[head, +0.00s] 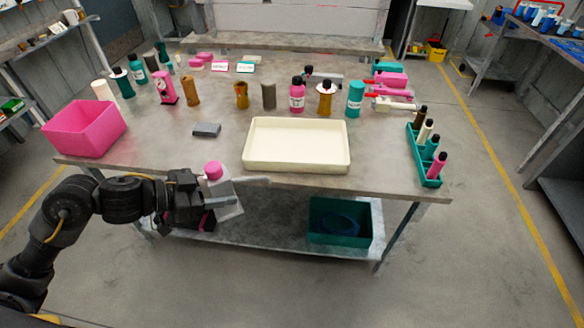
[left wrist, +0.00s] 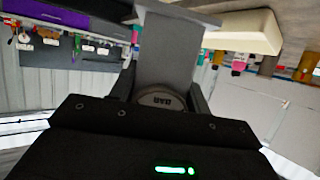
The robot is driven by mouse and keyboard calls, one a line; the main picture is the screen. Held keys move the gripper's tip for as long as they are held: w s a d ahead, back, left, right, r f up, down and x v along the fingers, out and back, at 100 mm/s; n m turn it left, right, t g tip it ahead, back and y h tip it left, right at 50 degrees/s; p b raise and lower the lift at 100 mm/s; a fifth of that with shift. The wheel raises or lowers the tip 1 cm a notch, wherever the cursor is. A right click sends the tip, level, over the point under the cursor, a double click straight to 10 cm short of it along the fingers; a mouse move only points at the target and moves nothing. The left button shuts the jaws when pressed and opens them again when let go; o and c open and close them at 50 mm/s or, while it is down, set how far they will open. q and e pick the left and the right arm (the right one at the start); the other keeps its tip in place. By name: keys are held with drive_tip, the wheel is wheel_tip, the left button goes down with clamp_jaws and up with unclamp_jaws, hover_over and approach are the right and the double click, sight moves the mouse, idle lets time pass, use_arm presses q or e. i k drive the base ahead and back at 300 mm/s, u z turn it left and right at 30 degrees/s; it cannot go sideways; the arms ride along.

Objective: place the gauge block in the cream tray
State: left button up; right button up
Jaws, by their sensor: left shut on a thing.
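The cream tray (head: 297,145) lies empty near the front edge of the table, and it also shows at the upper right of the left wrist view (left wrist: 240,32). My left gripper (head: 212,190) is in front of the table edge, left of the tray. My right gripper is not in view.
A dark grey block (head: 207,130) lies on the table left of the tray. A pink bin (head: 85,128) stands at the left and a teal rack (head: 426,160) with bottles at the right. Several bottles line the back. A green crate (head: 340,222) sits on the lower shelf.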

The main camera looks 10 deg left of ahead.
sight(288, 147)
drive_tip(key=k, duration=0.8)
drive_tip(key=z, duration=0.65)
drive_tip(key=i, duration=0.55)
drive_tip(key=z, duration=0.9)
drive_tip(key=i, duration=0.75)
drive_tip(key=u, duration=0.75)
drive_tip(key=i, duration=0.65)
drive_tip(key=u, duration=0.8)
